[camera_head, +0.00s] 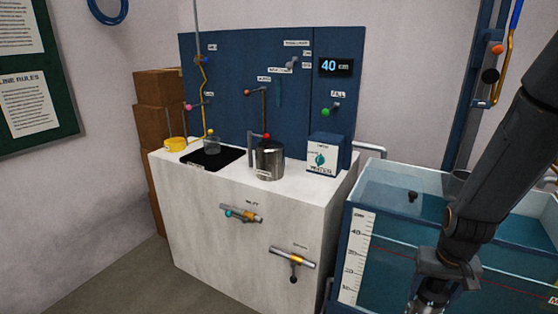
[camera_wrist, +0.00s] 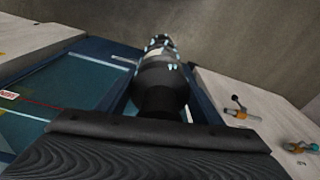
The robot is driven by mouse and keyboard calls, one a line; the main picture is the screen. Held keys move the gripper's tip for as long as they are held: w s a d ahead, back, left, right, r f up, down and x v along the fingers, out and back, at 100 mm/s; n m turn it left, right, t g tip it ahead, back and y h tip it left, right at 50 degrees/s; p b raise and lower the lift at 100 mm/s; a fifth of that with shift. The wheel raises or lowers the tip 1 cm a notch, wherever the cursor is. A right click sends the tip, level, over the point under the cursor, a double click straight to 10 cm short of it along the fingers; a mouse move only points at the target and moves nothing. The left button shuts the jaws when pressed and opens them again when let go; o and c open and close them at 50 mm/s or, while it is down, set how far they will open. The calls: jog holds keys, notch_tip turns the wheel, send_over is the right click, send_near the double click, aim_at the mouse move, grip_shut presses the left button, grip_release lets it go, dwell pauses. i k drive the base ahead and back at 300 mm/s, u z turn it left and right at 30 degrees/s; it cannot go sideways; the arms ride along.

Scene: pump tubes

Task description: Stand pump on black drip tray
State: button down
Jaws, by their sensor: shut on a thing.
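The black drip tray (camera_head: 213,160) lies flat on top of the white bench at its left. A small clear beaker (camera_head: 212,147) stands at the back of the tray. My gripper (camera_head: 430,289) is low at the right, in front of the water tank and well away from the tray. It is shut on a dark cylindrical thing with pale and teal marks, seemingly the pump (camera_wrist: 160,75), which points away from the jaw in the wrist view. The jaw hides its near end. In the head view its lower part runs out of the frame.
A steel pot (camera_head: 270,161) stands right of the tray, with a blue-and-white dial box (camera_head: 324,157) beyond. Two valve handles (camera_head: 241,213) (camera_head: 292,258) stick out of the bench front. The glass-walled tank (camera_head: 385,225) stands at the right.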

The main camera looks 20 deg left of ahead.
aim_at(215, 162)
jog(key=u, duration=0.5)
jog(key=k, duration=0.65)
jog(key=u, duration=0.8)
jog(key=k, duration=0.55)
jog(key=u, duration=0.95)
jog(key=i, duration=1.55)
jog(key=u, duration=0.4)
jog(key=i, duration=1.75)
jog(key=z, duration=0.65)
jog(key=i, duration=0.65)
jog(key=z, duration=1.15)
jog(key=i, duration=0.4)
jog(key=z, duration=0.45)
